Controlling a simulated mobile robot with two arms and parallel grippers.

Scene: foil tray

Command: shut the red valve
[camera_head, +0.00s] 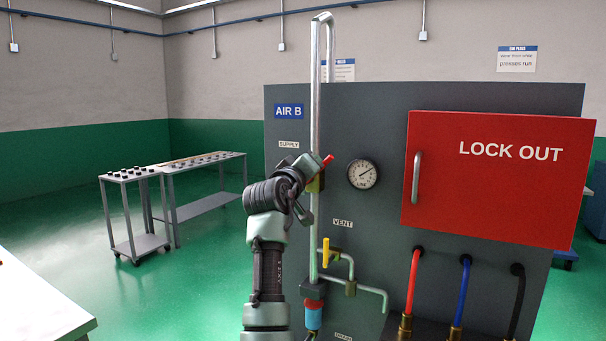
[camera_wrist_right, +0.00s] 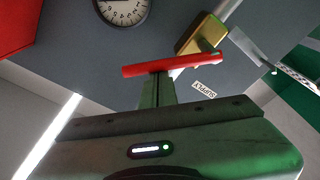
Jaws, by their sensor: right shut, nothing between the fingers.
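The red valve handle (camera_head: 328,160) sits on a brass valve body (camera_head: 316,184) on the vertical silver pipe, below the SUPPLY label. My arm hides part of it in the head view. In the right wrist view the red handle (camera_wrist_right: 165,66) lies as a bar across the fingertips, beside the brass body (camera_wrist_right: 201,34), at an angle to the pipe. My right gripper (camera_wrist_right: 157,88) is shut and holds nothing. Its fingertips are right at the handle; I cannot tell if they touch. In the head view my right gripper (camera_head: 306,168) is at the valve's left. My left gripper is out of view.
The panel carries a gauge (camera_head: 363,174), a yellow VENT valve handle (camera_head: 326,252) lower down and a red LOCK OUT box (camera_head: 490,205) at right. Red, blue and black hoses run below. A cart (camera_head: 138,243) and a bench (camera_head: 205,205) stand at left, with clear green floor.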

